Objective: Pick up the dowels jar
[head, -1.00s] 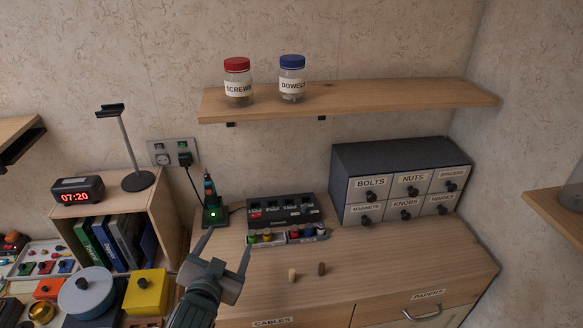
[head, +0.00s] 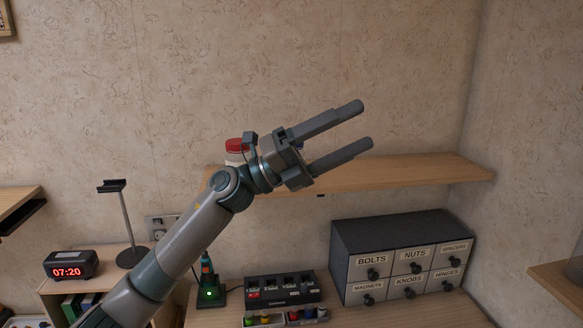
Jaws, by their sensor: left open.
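My left gripper (head: 366,125) is open and empty, raised in front of the wall shelf (head: 430,171), its two fingers pointing right and slightly up. The dowels jar, which has a blue lid in the earlier view, is hidden behind the gripper's body and wrist. The screws jar (head: 237,146) shows only its red lid and a strip below it, just left of the wrist, with the rest covered by my arm. My right gripper is not in view.
A clock (head: 70,265) and a stand (head: 125,225) are at the left. The shelf's right part is bare.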

